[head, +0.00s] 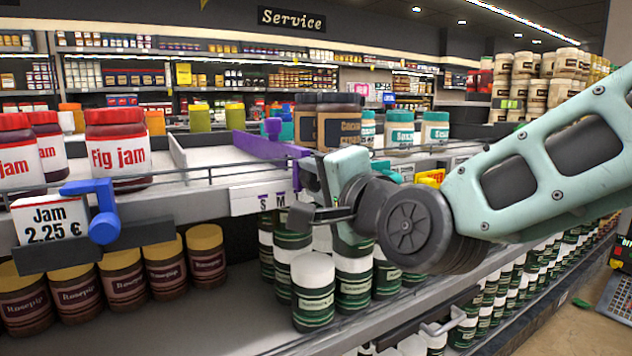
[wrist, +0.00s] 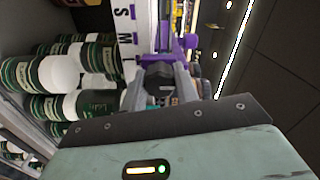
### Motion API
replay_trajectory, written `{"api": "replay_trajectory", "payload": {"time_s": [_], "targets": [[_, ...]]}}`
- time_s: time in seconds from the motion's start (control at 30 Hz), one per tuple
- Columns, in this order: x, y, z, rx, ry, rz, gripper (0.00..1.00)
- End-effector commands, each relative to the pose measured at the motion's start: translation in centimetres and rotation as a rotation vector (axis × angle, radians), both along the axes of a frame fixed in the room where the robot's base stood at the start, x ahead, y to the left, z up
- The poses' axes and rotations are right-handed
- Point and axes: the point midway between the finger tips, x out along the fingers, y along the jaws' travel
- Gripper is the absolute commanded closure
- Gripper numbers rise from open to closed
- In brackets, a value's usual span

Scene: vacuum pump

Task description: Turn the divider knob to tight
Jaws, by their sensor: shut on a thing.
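A purple divider (head: 262,146) runs back from the front of the upper shelf, with an upright purple piece (head: 272,128) on it. A white strip (head: 260,198) with size letters, S and M among them, is on the shelf front below; it also shows in the wrist view (wrist: 125,38). My gripper (head: 318,182) is at the divider's front end. In the wrist view, my gripper (wrist: 160,88) is shut around a dark, faceted part, apparently the knob (wrist: 159,74), with purple divider parts (wrist: 188,42) just beyond. The gripper hides most of the knob in the head view; its setting cannot be read.
A blue holder (head: 103,222) with a jam price card (head: 48,216) is at the left. Fig jam jars (head: 117,150) stand left of the divider, brown-labelled jars (head: 338,122) right of it. White-lidded jars (head: 313,285) stand below my gripper. A thin rail (head: 220,181) runs along the shelf front.

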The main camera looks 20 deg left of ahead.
Motion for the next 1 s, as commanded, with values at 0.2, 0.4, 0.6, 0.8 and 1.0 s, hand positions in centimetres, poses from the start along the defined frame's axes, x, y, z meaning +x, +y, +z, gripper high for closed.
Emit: {"api": "replay_trajectory", "payload": {"time_s": [0.2,0.4,0.6,0.8,1.0], "targets": [[-0.1,0.0,-0.2,0.004,0.012,0.001,0.93],[-0.1,0.0,-0.2,0.004,0.011,0.001,0.93],[0.0,0.0,-0.1,0.004,0.01,0.0,0.48],[0.0,0.0,-0.1,0.006,0.008,0.001,0.48],[-1.0,-1.2,0.1,0.005,0.005,-0.001,0.48]]}}
